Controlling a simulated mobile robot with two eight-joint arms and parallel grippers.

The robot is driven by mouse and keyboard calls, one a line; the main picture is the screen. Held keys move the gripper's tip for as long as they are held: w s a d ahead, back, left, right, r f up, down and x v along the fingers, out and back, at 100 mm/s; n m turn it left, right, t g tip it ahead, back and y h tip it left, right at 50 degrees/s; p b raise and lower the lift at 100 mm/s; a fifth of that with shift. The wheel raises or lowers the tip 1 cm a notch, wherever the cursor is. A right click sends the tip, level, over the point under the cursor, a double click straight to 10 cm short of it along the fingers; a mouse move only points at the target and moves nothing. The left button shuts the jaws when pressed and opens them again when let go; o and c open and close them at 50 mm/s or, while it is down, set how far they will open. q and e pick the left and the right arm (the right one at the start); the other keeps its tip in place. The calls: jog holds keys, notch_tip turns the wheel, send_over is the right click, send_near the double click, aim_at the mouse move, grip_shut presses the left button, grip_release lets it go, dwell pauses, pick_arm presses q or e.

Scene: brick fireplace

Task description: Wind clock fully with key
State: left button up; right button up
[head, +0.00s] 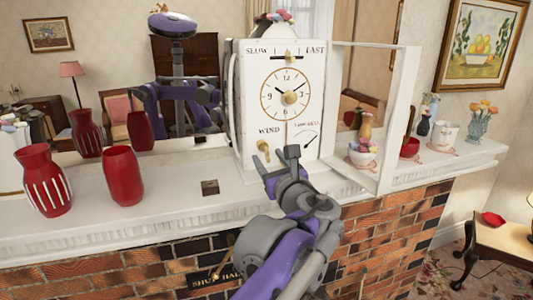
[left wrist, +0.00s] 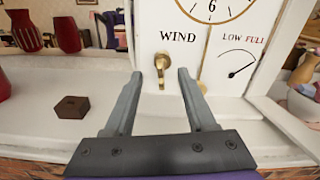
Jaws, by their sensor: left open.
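The white clock (head: 287,100) stands on the mantel, its framed front door (head: 409,95) swung open to the right. A brass key (head: 264,150) sits in the front under the word WIND; it also shows in the left wrist view (left wrist: 161,70). The gauge (head: 309,140) marked LOW and FULL is right of the key; in the left wrist view its needle (left wrist: 242,69) points up and right. My left gripper (head: 282,166) is open and empty in front of the clock. In the left wrist view the key appears between its fingers (left wrist: 160,78), beyond the tips. My right gripper is out of view.
A small brown block (head: 210,187) lies on the mantel (head: 170,205) left of the clock. Two red vases (head: 123,177) stand farther left. Right of the clock are a bowl with a vase (head: 362,155), a white pot (head: 446,134) and flowers (head: 480,122). A mirror behind reflects me.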

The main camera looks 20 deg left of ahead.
pick_arm(q)
jog(key=shift+o, duration=0.8)
jog(key=v, duration=0.7)
jog(key=shift+p, duration=0.3)
jog(key=shift+c, duration=0.4)
